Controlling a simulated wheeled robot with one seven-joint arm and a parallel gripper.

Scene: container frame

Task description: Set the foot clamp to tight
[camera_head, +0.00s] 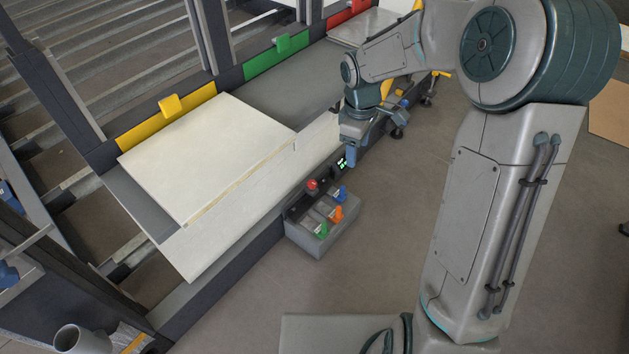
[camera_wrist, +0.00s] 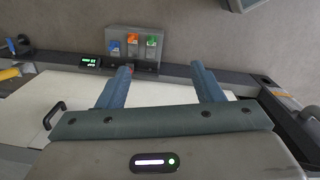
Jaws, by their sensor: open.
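A grey control box (camera_head: 318,243) is fixed to the outer side of the dark frame rail. It carries a blue lever (camera_head: 340,193), an orange lever (camera_head: 337,213) and a green lever (camera_head: 321,231). The wrist view shows the blue (camera_wrist: 114,48), orange (camera_wrist: 133,39) and green (camera_wrist: 153,41) levers in a row. I cannot read any labels, so I cannot tell which is the foot clamp or its setting. My gripper (camera_wrist: 160,70) is open and empty. In the head view my gripper (camera_head: 352,157) is above the rail, beyond the box and apart from the levers.
A red knob (camera_head: 312,184) and a small lit display (camera_head: 342,163) sit on the rail beside the box. A cream panel (camera_head: 205,150) lies inside the frame, with yellow (camera_head: 165,115) and green (camera_head: 275,58) plates behind. Open floor (camera_head: 390,240) lies right of the box.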

